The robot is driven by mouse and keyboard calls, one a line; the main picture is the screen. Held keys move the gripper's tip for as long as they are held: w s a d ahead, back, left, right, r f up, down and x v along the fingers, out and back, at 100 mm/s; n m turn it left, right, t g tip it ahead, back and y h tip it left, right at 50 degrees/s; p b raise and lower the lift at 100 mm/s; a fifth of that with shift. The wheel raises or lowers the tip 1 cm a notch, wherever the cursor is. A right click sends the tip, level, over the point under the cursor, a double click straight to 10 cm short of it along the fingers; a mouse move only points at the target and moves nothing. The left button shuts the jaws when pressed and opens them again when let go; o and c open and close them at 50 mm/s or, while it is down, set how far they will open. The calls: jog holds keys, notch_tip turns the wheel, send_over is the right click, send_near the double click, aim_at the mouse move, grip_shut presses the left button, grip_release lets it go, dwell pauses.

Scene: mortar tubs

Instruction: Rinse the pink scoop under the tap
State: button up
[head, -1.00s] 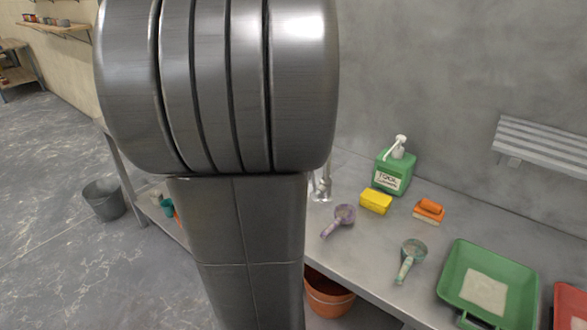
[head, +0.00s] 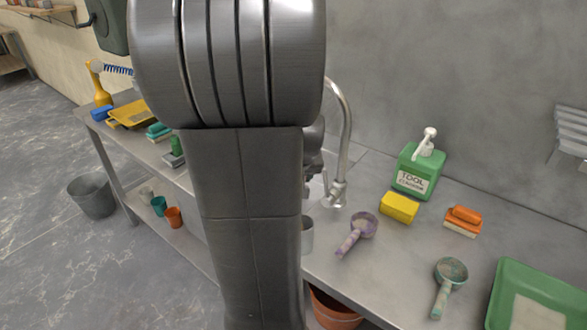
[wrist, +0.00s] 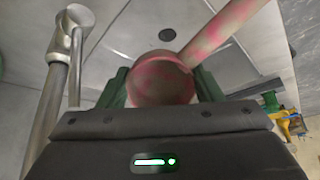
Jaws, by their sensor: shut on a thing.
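The pink scoop (wrist: 235,28) is in my gripper (wrist: 160,88), with its blotchy pink-grey bowl (wrist: 160,76) between the two green fingers. Its handle slants up and to the right in the wrist view. The metal tap (wrist: 52,105) stands at the left of that view, apart from the scoop in the picture. The sink drain (wrist: 167,35) shows beyond the bowl. In the head view the curved tap (head: 346,125) rises right of my arm, which hides the scoop and most of the sink. I see no running water.
Right of the tap are a purple scoop (head: 362,226), a teal scoop (head: 451,272), a yellow sponge (head: 398,207), an orange-topped brush (head: 463,219), a green soap bottle (head: 417,172) and a green tray (head: 508,285). A grey bucket (head: 92,196) stands on the floor at left.

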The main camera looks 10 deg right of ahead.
jog(key=shift+w+f, duration=0.2)
jog(key=shift+f, duration=0.15)
jog(key=w+a+f, duration=0.1)
jog(key=w+f, duration=0.1)
jog(key=w, duration=1.1)
jog(key=shift+w+f, duration=0.3)
jog(key=shift+f, duration=0.05)
jog(key=shift+d, duration=0.15)
jog(key=shift+d, duration=0.5)
jog(key=shift+a, duration=0.2)
jog(key=shift+a, duration=0.45)
jog(key=shift+s, duration=0.1)
